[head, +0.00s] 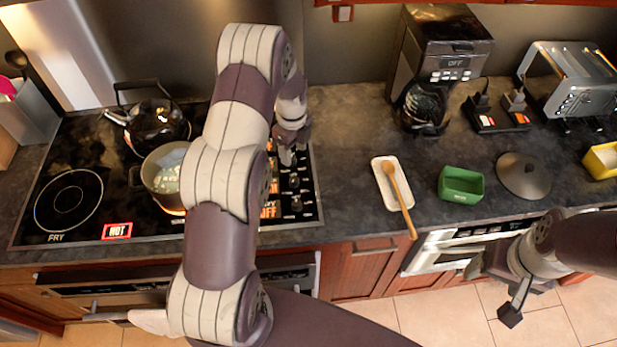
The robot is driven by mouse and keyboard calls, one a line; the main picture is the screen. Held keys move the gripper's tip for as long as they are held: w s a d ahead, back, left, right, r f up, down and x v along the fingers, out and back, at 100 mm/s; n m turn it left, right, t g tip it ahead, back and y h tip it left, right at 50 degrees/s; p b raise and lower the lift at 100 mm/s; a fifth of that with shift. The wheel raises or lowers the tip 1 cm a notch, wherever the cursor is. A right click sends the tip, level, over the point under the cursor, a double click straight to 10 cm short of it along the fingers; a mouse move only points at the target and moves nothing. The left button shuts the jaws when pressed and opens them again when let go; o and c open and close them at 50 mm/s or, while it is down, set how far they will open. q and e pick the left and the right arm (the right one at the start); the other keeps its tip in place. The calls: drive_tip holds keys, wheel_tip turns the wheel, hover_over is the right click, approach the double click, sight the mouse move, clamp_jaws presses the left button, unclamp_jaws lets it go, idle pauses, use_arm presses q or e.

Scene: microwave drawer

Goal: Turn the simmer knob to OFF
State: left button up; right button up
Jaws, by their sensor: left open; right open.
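The stove's black cooktop (80,160) is at the left. Its column of dark knobs (294,181) runs along the right edge, beside lit orange labels, one reading OFF (268,210). Which knob is the simmer knob I cannot tell; my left arm hides part of the panel. My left gripper (289,156) is open, pointing down at the upper part of the knob column. Whether it touches a knob is unclear. My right gripper (494,289) is open and empty, in front of the counter at the lower right.
A pot (166,178) and a black kettle (158,124) stand on the cooktop. A red HOT sign (117,231) glows near its front. A spoon (398,195) lies on a white rest (381,184). A green box (461,186) and coffee maker (440,50) stand farther right.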

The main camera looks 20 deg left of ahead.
use_arm(q)
drive_tip(key=p, duration=0.3)
hover_over(294, 179)
drive_tip(key=shift+m, duration=0.3)
wheel_tip(294, 179, down, 4)
drive_tip(key=shift+a+f, duration=0.1)
drive_tip(key=shift+f, duration=0.05)
wheel_tip(294, 179, down, 8)
drive_tip(key=shift+p, duration=1.15)
drive_tip(key=shift+f, duration=0.3)
drive_tip(key=shift+c, duration=0.3)
clamp_jaws()
